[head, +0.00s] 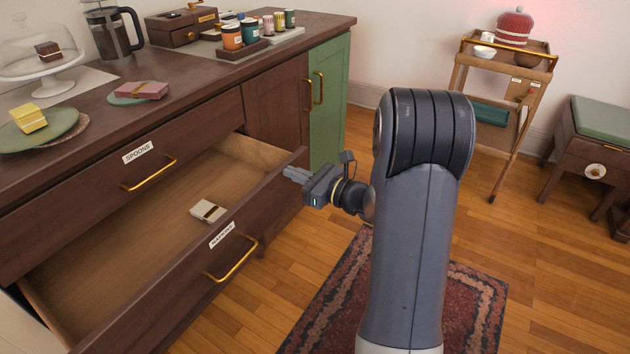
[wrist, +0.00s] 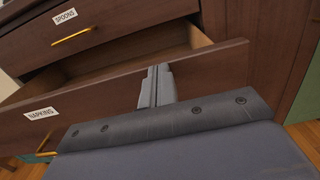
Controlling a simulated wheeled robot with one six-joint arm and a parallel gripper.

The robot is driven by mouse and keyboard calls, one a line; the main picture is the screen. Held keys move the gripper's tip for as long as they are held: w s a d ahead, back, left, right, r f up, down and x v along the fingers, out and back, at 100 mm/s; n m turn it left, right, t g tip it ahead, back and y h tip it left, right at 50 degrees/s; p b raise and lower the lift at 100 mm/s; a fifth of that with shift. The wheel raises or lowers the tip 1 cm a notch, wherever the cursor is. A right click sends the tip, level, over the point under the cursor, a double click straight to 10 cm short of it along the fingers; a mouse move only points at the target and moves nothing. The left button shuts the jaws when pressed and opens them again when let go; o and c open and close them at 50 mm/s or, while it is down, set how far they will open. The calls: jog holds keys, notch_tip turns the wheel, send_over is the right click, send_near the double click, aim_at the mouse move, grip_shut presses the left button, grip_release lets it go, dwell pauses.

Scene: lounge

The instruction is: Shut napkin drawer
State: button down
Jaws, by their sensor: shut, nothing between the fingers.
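The napkin drawer (head: 190,292), labelled NAPKINS with a gold bar handle, is pulled well out of the dark wood sideboard. A small pale banded bundle (head: 208,211) lies inside it. My gripper (head: 287,173) is shut and empty at the outer side of the drawer front, near its right end. In the wrist view the closed fingers (wrist: 157,86) overlap the drawer front (wrist: 105,92); I cannot tell whether they touch it. The spoons drawer (head: 200,144) above is shut, and its label also shows in the wrist view (wrist: 65,16).
The sideboard top (head: 190,73) carries a cake stand, a french press, plates and several jars. A green cabinet door (head: 328,100) is to the right. A patterned rug (head: 325,300) lies on the floor. A wooden trolley (head: 500,65) and a green-topped stool (head: 600,120) stand at right.

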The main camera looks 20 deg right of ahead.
jog(key=x, duration=1.7)
jog(key=shift+w, duration=0.2)
